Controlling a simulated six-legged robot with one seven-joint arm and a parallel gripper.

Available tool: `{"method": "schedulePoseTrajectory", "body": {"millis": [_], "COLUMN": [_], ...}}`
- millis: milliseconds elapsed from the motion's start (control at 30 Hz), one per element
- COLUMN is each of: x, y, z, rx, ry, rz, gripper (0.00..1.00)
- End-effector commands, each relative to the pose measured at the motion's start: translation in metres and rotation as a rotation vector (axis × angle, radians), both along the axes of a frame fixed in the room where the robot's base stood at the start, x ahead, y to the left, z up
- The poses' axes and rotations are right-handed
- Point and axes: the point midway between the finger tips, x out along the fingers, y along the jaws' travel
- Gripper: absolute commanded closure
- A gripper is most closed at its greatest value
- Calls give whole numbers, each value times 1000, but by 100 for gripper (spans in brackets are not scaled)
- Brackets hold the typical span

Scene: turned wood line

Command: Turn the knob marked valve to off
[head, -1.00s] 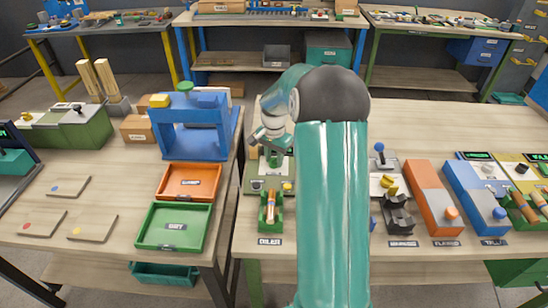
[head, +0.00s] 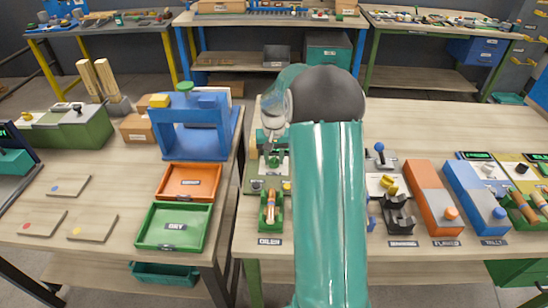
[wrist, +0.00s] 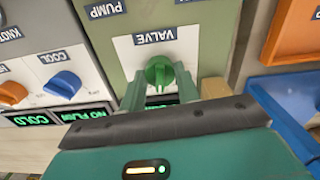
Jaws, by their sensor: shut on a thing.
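The green valve knob (wrist: 159,71) stands on a white plate in the wrist view, below the label VALVE (wrist: 155,37), which shows upside down. My gripper (wrist: 160,80) has one finger on each side of the knob and is shut on it. A dark display with green characters (wrist: 163,100) lies behind the fingers, mostly hidden by my gripper. In the head view my gripper (head: 273,155) is over the panel left of my arm, and the knob is too small there to read its setting.
In the wrist view a blue knob (wrist: 62,85) marked COOL and an orange knob (wrist: 12,93) sit to the left. In the head view a green tray (head: 174,226) lies on the left table.

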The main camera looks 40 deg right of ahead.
Motion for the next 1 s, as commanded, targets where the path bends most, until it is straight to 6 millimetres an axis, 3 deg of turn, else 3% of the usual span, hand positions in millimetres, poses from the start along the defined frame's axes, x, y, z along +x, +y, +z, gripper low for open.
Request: {"method": "schedulePoseTrajectory", "body": {"millis": [700, 1000], "x": [0, 0], "y": [0, 0], "z": [1, 1], "rx": [0, 0], "ry": [0, 0], "rz": [666, 857], "gripper": [91, 91]}}
